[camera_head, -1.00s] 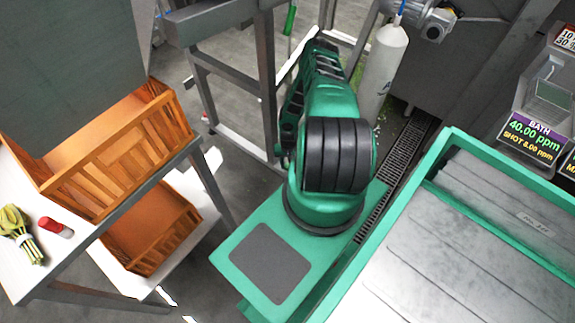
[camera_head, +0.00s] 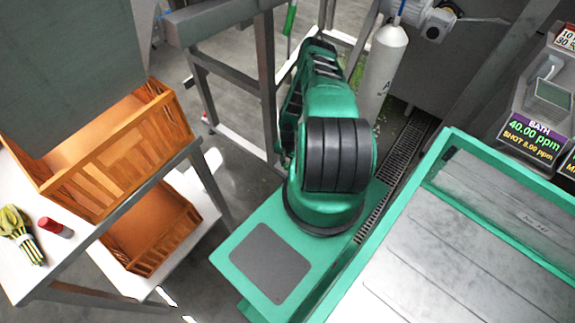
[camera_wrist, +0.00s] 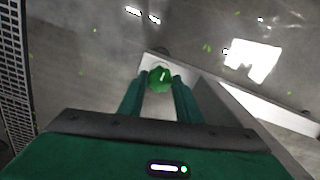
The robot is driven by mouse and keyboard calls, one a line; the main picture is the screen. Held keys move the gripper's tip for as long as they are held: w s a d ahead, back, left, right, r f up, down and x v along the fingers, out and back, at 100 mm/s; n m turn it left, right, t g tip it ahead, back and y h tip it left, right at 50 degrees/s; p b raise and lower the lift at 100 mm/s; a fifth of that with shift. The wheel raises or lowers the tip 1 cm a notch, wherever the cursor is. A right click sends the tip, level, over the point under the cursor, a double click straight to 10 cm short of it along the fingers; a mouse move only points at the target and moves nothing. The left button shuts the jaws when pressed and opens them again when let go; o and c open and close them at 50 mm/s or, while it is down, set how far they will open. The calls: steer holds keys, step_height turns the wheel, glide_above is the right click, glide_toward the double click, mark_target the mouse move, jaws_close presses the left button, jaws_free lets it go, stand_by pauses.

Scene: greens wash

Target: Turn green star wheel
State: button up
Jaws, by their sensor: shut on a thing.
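The green star wheel (camera_wrist: 160,77) shows in the wrist view, between the tips of my two green fingers, beside a pale metal beam. My gripper (camera_wrist: 160,82) is shut on it. Part of the wheel's rim is covered by the fingers. A bright mark shows on the wheel's face; its angle is hard to judge. In the head view my own arm hides the gripper and the wheel.
A grey metal frame (camera_head: 268,85) stands close left of my arm. A white cylinder (camera_head: 385,65) stands behind it. A green-rimmed tank (camera_head: 412,205) lies to the right. Orange crates (camera_head: 120,150) sit on the left stand. A floor drain (camera_wrist: 12,75) shows in the wrist view.

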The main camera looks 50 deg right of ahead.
mark_target(287, 166)
steer(key=shift+w, duration=0.15)
steer(key=o, duration=1)
steer(key=shift+o, duration=0.2)
step_height(287, 166, up, 11)
steer(key=shift+f, duration=0.15)
